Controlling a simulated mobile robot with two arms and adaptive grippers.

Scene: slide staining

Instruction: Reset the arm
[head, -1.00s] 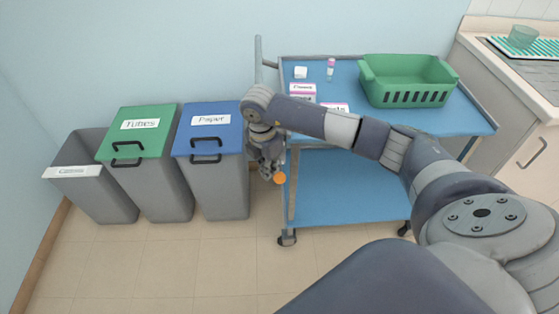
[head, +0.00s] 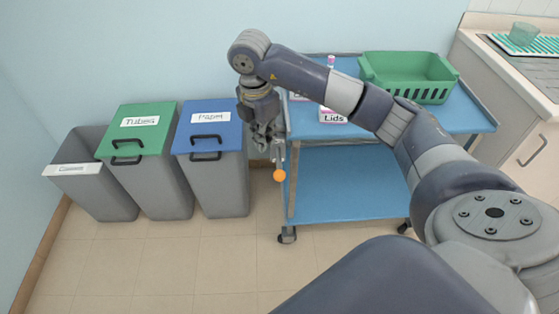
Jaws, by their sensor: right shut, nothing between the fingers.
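My right arm reaches in from the right of the head view, bent high in front of the blue cart. My right gripper (head: 275,155) hangs pointing down by the cart's left end, near the bins. It is shut and empty. The cart (head: 350,180) has two blue shelves. On its top stand a green basket (head: 405,72), a box labelled "Lids" (head: 333,116) and a pink-capped tube (head: 331,62), partly hidden by my arm. Another box behind my forearm is mostly hidden. My left gripper is not in view.
Left of the cart stand an open grey bin (head: 95,180), a green-lidded "Tubes" bin (head: 137,145) and a blue-lidded "Paper" bin (head: 210,135). A small orange ball (head: 279,175) shows just below my gripper. A counter (head: 510,100) is at right. The front floor is clear.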

